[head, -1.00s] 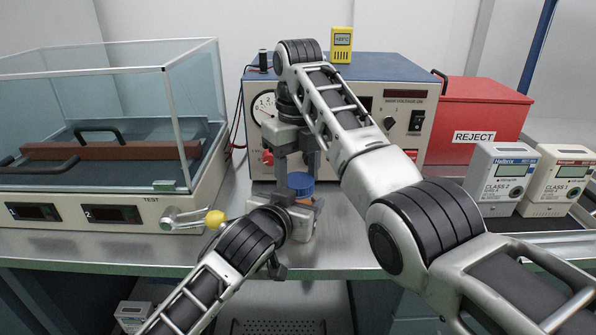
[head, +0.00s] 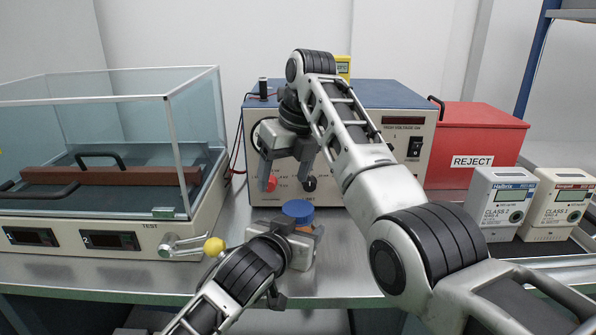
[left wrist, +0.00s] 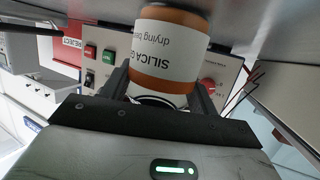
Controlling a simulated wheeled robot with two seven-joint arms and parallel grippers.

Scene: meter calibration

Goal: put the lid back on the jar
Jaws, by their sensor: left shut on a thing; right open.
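The jar (left wrist: 170,50) has orange contents and a white label reading "SILICA G… drying bea…" in the left wrist view. It stands on the metal bench, and my left gripper (head: 296,232) is shut around it. The blue lid (head: 298,208) sits on top of the jar and looks about level in the head view. The jar's mouth is hidden under it, so I cannot tell how tightly it fits. My right gripper (head: 287,176) is open and empty, fingers pointing down, above and apart from the lid.
A high-voltage box (head: 400,110) stands behind the jar. A glass-covered test bath (head: 110,185) with a yellow-knobbed lever (head: 214,246) is on the left. A red REJECT bin (head: 475,130) and two meters (head: 500,200) are on the right. Bench around the jar is clear.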

